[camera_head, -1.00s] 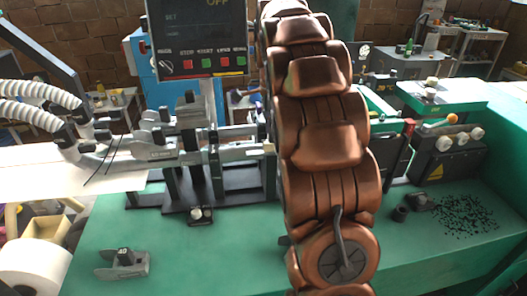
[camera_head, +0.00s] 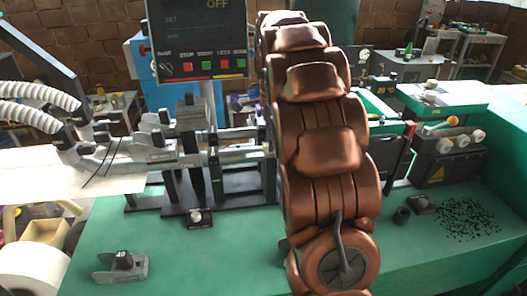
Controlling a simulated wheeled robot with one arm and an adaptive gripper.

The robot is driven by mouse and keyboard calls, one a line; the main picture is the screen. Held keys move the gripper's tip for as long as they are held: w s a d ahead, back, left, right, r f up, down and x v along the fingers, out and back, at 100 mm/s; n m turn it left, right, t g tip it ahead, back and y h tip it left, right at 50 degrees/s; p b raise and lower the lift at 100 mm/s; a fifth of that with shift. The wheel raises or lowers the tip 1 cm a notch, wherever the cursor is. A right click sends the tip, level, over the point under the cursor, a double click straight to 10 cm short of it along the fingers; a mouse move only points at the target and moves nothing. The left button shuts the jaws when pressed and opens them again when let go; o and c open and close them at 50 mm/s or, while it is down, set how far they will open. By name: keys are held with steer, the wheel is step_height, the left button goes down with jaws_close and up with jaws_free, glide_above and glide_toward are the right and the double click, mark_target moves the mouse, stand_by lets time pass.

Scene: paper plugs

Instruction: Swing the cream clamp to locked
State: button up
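I cannot pick out a cream clamp for certain. A small cream-white knob (camera_head: 195,216) sits on a dark base at the front foot of the machine frame. Grey clamp-like parts (camera_head: 155,148) with dark tops line the rail at the centre left. My copper-coloured arm stands upright across the middle and hides part of the machine behind it. My gripper is out of view, so its state does not show.
A control panel (camera_head: 200,40) reading OFF hangs above the rail. A loose grey block marked 40 (camera_head: 122,266) lies on the green bench (camera_head: 200,265) at front left. At right are a red lever (camera_head: 405,150), dark pellets (camera_head: 467,218) and a dark box with knobs (camera_head: 450,155).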

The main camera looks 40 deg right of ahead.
steer(key=shift+f, duration=1.05)
jaws_close()
